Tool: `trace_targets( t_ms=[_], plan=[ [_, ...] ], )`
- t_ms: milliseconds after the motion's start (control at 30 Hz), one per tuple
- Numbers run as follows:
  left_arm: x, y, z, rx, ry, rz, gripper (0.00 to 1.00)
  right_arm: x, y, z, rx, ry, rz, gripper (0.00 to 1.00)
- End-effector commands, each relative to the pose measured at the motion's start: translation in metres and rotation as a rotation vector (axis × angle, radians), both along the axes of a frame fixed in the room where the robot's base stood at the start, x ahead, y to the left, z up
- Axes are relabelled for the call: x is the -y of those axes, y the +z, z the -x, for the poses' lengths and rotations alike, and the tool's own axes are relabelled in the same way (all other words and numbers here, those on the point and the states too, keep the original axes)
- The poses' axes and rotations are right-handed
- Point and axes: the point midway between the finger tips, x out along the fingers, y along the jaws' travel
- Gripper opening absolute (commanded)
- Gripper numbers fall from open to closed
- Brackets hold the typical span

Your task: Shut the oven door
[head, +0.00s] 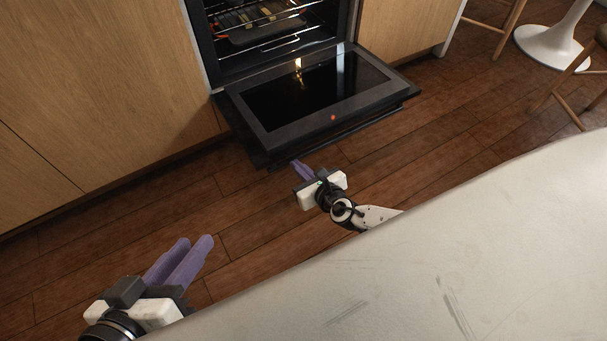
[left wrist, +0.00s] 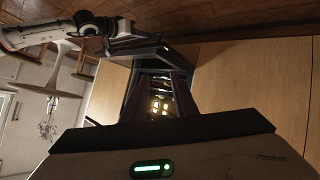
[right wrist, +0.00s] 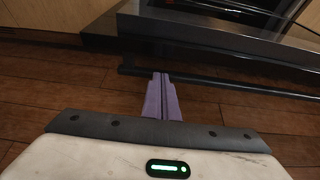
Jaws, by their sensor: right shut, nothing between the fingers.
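The oven (head: 275,35) has its door (head: 330,92) swung down open, roughly level, with dark glass facing up. A dark handle bar (right wrist: 230,84) runs along the door's outer edge in the right wrist view. My right gripper (head: 298,164) is shut and empty, just in front of the door's near corner. In the right wrist view its fingertips (right wrist: 161,76) point at the handle bar; whether they touch it I cannot tell. My left gripper (head: 197,239) is at the lower left, above the floor, away from the door. Its fingers look parted and empty.
Wooden cabinet fronts (head: 100,80) flank the oven. A pale worn surface (head: 420,270) fills the lower right. A white pedestal base (head: 550,45) and wooden stool legs stand at the upper right. Bare wooden floor (head: 140,205) lies before the oven.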

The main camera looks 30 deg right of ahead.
Motion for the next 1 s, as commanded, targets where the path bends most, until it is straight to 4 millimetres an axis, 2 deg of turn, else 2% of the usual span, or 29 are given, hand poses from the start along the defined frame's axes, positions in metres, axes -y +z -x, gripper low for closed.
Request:
trace_targets(
  t_ms=[100, 267, 767, 1000],
  plan=[
    [0.000, 0.001, 0.000, 0.001, 0.000, -0.001, 0.26, 0.000, 0.014, -0.001, 0.004, 0.001, -0.001, 0.00],
    [0.000, 0.000, 0.000, 0.000, 0.000, -0.002, 0.26, 0.000, 0.023, -0.002, 0.003, 0.000, 0.001, 0.00],
    [-0.001, 0.001, 0.000, -0.001, 0.000, -0.003, 0.26, 0.000, 0.027, -0.002, 0.000, 0.000, 0.001, 0.00],
    [-0.006, 0.003, 0.000, -0.021, 0.003, -0.043, 0.26, 0.001, 0.041, 0.003, -0.020, -0.001, 0.002, 0.00]
  ],
)
